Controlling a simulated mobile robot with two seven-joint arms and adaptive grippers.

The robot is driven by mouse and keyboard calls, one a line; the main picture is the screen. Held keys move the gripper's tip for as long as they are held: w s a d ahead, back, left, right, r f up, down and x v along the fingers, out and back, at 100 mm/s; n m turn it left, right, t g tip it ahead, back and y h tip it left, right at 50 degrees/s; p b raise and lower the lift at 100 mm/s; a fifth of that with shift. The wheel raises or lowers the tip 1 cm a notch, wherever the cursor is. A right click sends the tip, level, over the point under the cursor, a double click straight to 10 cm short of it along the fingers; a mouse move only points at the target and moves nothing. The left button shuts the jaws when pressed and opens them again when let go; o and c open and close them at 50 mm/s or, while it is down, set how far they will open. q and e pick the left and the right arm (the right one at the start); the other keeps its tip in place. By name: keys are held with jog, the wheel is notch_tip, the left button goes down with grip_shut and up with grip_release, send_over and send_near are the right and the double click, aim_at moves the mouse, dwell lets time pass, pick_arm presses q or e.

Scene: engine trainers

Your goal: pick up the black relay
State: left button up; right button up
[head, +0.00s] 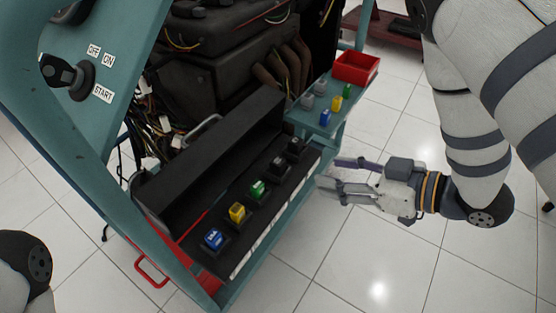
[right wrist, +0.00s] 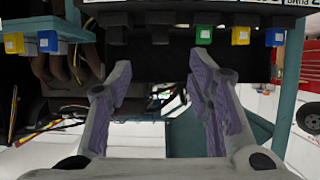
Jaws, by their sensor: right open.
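The black box (head: 250,110) on the engine trainer has a ledge with a row of relays. Two dark pieces stand at the row's far end: one (head: 296,145) at the very end and one (head: 278,163) beside the green relay (head: 258,189). Which of them is the black relay I cannot tell for sure. My right gripper (head: 328,172) is open and empty, just right of the ledge's far end, its fingers pointing at the trainer. In the right wrist view, a dark piece (right wrist: 160,30) shows above and between the open fingers (right wrist: 160,90). My left gripper is out of view.
A yellow relay (head: 237,212) and a blue relay (head: 213,238) fill the near end of the row. A teal side shelf (head: 300,116) holds several coloured and grey relays and a red bin (head: 356,67). The tiled floor (head: 375,270) is clear.

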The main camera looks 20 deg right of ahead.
aim_at(280, 162)
jog(key=x, duration=0.4)
jog(key=b+x, duration=0.1)
jog(key=x, duration=0.3)
jog(key=b+x, duration=0.1)
jog(key=x, duration=0.3)
jog(key=shift+w+a+r, duration=0.15)
jog(key=shift+w+r, duration=0.05)
jog(key=shift+w, duration=0.05)
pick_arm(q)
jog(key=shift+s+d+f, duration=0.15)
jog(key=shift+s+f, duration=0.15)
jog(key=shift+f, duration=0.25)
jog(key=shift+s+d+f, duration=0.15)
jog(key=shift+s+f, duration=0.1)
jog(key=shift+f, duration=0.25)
pick_arm(e)
grip_shut()
